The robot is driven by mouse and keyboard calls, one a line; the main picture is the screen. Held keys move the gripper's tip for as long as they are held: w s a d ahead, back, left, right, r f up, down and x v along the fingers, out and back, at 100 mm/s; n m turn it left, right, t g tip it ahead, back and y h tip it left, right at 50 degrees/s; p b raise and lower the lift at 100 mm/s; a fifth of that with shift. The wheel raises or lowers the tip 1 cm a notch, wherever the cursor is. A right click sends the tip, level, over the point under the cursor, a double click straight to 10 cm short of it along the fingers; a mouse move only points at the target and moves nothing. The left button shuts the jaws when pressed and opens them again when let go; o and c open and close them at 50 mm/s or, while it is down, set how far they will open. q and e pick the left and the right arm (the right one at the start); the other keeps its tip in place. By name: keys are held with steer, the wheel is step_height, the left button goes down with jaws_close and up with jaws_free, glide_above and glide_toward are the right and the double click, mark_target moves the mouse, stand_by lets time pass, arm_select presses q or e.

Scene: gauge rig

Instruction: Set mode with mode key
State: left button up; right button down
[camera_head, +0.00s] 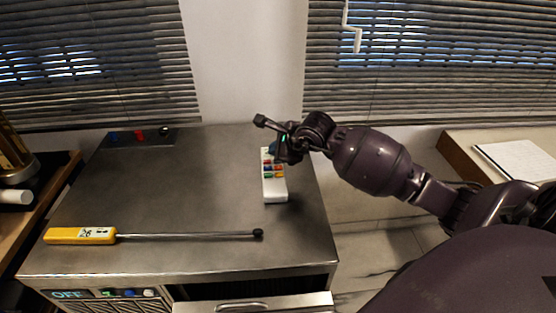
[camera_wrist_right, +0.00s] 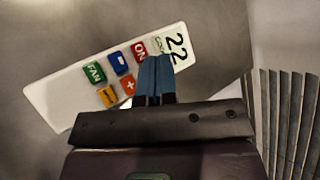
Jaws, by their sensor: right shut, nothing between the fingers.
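A white remote (camera_head: 273,188) lies on the metal bench top near its right edge. In the right wrist view the remote (camera_wrist_right: 60,98) shows a display (camera_wrist_right: 175,46) reading 22, a green FAN key (camera_wrist_right: 93,72), a blue key (camera_wrist_right: 118,63), a red ON key (camera_wrist_right: 140,50), an orange key (camera_wrist_right: 108,96) and a red plus key (camera_wrist_right: 128,84). No key reads as mode. My right gripper (camera_wrist_right: 157,62) is shut and empty, its blue fingertips over the remote beside the display, hiding part of the key area. I cannot tell whether they touch. It also covers the remote's far end in the head view (camera_head: 274,150).
A yellow gauge (camera_head: 80,236) with a long thin probe (camera_head: 190,236) lies along the bench's front. A bench panel (camera_head: 70,294) shows OFF. A drawer (camera_head: 255,304) stands partly open below. Small coloured items (camera_head: 138,134) sit at the back left. The bench's middle is clear.

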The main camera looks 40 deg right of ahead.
arm_select(q)
steer(key=shift+s, duration=0.1)
arm_select(e)
steer(key=shift+r, duration=0.5)
steer(key=shift+r+p, duration=0.6)
steer(key=shift+r, duration=0.15)
step_height(320, 180, up, 2)
steer(key=shift+p, duration=0.5)
steer(key=shift+r, duration=0.3)
arm_select(q)
steer(key=r, duration=0.2)
steer(key=w+r, duration=0.1)
steer(key=shift+w+r+t, duration=0.1)
steer(key=shift+r+t, duration=0.2)
steer(key=shift+r, duration=0.05)
arm_select(e)
steer(key=shift+f, duration=0.1)
arm_select(q)
steer(key=shift+s+f, duration=0.2)
steer(key=shift+f, duration=0.05)
